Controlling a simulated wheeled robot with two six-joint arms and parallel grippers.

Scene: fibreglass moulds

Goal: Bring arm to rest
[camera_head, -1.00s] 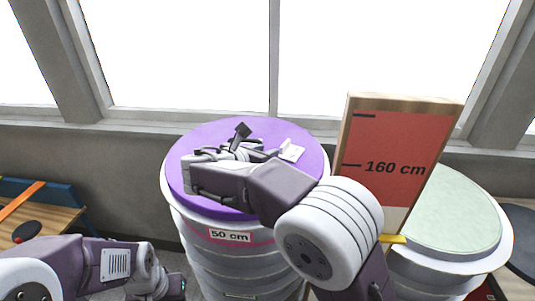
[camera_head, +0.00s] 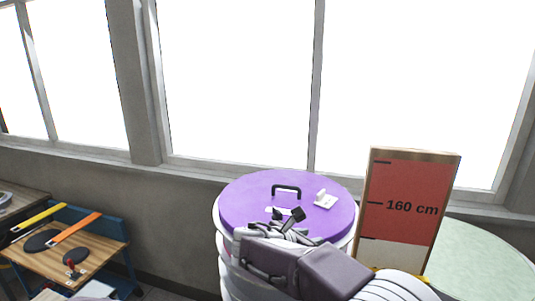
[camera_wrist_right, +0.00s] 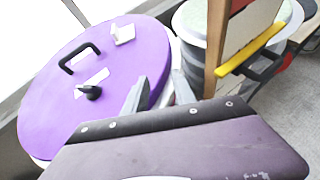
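My right gripper (camera_head: 288,214) is over the near part of a purple round lid (camera_head: 245,205) in the head view. In the right wrist view its two grey fingers (camera_wrist_right: 158,85) stand apart with nothing between them, so it is open and empty. The purple lid (camera_wrist_right: 45,110) lies beyond the fingers there, with a black handle (camera_wrist_right: 80,57), a black knob (camera_wrist_right: 91,92) and a small white piece (camera_wrist_right: 123,34) on it. The head view also shows the black handle (camera_head: 286,190) and the white piece (camera_head: 325,200). My left gripper is out of view.
A red board marked 160 cm (camera_head: 405,190) stands right of the lid. A yellow bar (camera_wrist_right: 250,50) is at the board in the wrist view. A pale green round top (camera_head: 475,260) is at the right. A wooden bench (camera_head: 100,245) with tools stands left. Windows line the back.

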